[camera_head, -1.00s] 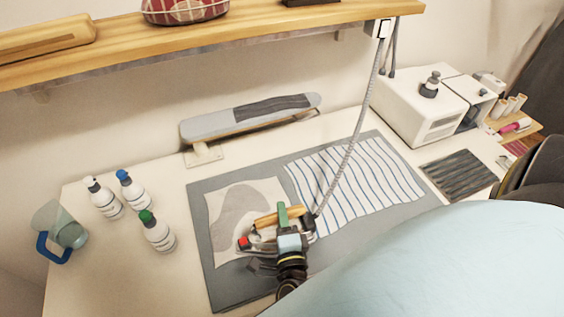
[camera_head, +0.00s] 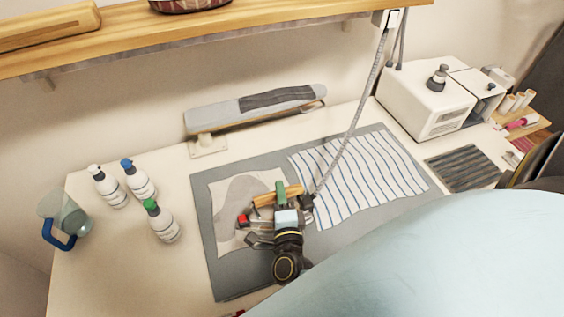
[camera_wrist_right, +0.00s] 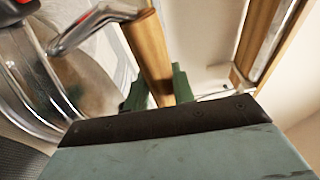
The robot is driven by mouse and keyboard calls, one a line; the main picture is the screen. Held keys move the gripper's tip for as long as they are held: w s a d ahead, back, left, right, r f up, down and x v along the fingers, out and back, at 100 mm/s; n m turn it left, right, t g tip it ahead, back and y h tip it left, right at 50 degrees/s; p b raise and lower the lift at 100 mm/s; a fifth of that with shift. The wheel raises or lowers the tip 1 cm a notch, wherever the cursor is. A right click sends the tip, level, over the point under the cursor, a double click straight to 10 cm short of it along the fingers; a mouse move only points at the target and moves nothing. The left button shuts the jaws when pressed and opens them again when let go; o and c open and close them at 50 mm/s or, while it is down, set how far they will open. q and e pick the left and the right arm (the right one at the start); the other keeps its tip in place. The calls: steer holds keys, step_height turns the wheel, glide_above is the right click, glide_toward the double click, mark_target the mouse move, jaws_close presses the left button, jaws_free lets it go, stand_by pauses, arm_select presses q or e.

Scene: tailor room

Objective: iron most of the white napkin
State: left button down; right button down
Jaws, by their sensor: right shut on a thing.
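The white napkin (camera_head: 226,237) lies on the grey ironing mat (camera_head: 237,283), in its left half. It carries a grey patch whose upper part shows. The iron (camera_head: 243,221) sits over the napkin's right part and hides some of it. My right gripper (camera_head: 281,192) is shut on the iron's wooden handle. In the right wrist view the wooden handle (camera_wrist_right: 148,50) runs between the green fingertips (camera_wrist_right: 152,88), and the iron's shiny metal body (camera_wrist_right: 40,75) is at left. I cannot tell whether the soleplate touches the cloth. My left gripper is not in view.
A blue-striped cloth (camera_head: 350,175) lies right of the iron. The iron's grey cord (camera_head: 360,103) rises to the shelf (camera_head: 220,40). Several items stand around the mat: spray bottles (camera_head: 163,223), a jug (camera_head: 65,222), a sleeve board (camera_head: 215,118) and a white machine (camera_head: 425,100).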

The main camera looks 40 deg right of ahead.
steer(key=a+x, duration=0.1)
steer(key=x, duration=0.5)
steer(key=shift+w+r+b, duration=0.2)
steer(key=shift+w+b, duration=0.05)
steer(key=shift+b, duration=0.15)
stand_by(0.5)
stand_by(0.3)
steer(key=shift+w, duration=0.15)
steer(key=a+b+x, duration=0.1)
steer(key=b+x, duration=0.1)
steer(key=x, duration=0.7)
steer(key=shift+w+a+b, duration=0.25)
steer(key=shift+w+b, duration=0.15)
steer(key=shift+w, duration=0.05)
stand_by(1.1)
steer(key=shift+r, duration=0.1)
steer(key=shift+w+a, duration=0.1)
steer(key=shift+a, duration=0.1)
steer(key=w+a+b, duration=0.1)
steer(key=a, duration=0.6)
steer(key=shift+w+b, duration=0.35)
stand_by(1.1)
steer(key=shift+s+a, duration=0.1)
stand_by(0.3)
